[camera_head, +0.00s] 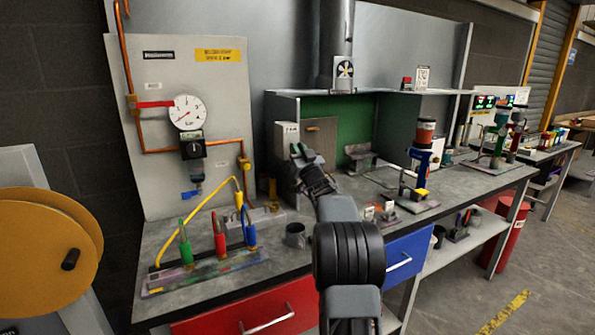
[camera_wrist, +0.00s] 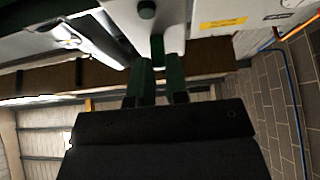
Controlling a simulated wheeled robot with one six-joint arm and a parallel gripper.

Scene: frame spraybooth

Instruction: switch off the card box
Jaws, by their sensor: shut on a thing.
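A pale upright box with a small label (camera_head: 287,133), which looks like the card box, stands at the left end of the bench hood. My gripper (camera_head: 304,155) is right in front of it and covers part of it. In the wrist view my gripper's two dark fingers (camera_wrist: 159,78) are close together. A narrow dark green piece (camera_wrist: 157,47), perhaps a card, shows between their tips, against a pale surface. My gripper is shut on this piece. Whether the piece still sits in the box is hidden.
A gauge panel (camera_head: 165,85) stands to the left. A blue-and-orange spray tool (camera_head: 424,155) stands to the right.

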